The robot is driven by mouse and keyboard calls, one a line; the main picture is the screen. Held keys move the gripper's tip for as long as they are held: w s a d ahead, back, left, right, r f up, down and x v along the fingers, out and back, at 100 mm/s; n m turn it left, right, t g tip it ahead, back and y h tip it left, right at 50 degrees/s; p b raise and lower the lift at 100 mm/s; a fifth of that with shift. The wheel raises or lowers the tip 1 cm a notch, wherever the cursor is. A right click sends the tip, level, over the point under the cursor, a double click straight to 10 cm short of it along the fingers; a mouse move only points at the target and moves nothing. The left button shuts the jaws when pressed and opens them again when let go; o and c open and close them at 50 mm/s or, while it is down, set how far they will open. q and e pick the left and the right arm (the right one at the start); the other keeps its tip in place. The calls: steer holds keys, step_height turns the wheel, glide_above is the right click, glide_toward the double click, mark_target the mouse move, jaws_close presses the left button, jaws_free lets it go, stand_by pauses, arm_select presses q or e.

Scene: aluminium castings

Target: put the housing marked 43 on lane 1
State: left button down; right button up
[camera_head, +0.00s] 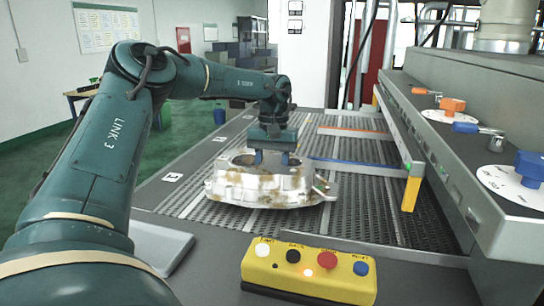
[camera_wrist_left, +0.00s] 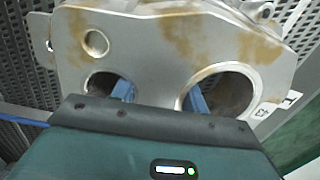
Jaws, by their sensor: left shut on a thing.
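A silvery cast housing (camera_head: 250,190) with brown stains shows at the near part of the mesh conveyor (camera_head: 375,215). My left gripper (camera_head: 271,158) comes down on it from above, shut on it. In the left wrist view the two blue fingers (camera_wrist_left: 160,94) reach into two round openings of the housing (camera_wrist_left: 145,45). I cannot tell whether its underside touches the mesh. My right gripper is not in view.
A blue divider bar (camera_head: 355,166) and an orange one (camera_head: 350,132) cross the conveyor beyond the housing. A yellow post (camera_head: 411,190) stands at right. A yellow button box (camera_head: 310,270) lies in front. A grey machine with knobs (camera_head: 450,150) borders the right side.

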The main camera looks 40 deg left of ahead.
mark_target(273, 160)
arm_select(q)
steer(key=shift+f, duration=0.7)
steer(key=shift+w+f, duration=0.1)
steer(key=c, duration=1.2)
jaws_free()
steer(key=shift+f, duration=0.2)
steer(key=o, duration=0.5)
steer(key=shift+c, duration=0.2)
steer(key=shift+r, duration=0.1)
steer(key=r, duration=1.2)
steer(key=shift+w+a+r, duration=0.1)
steer(key=shift+w+a, duration=0.1)
steer(key=shift+w, duration=0.15)
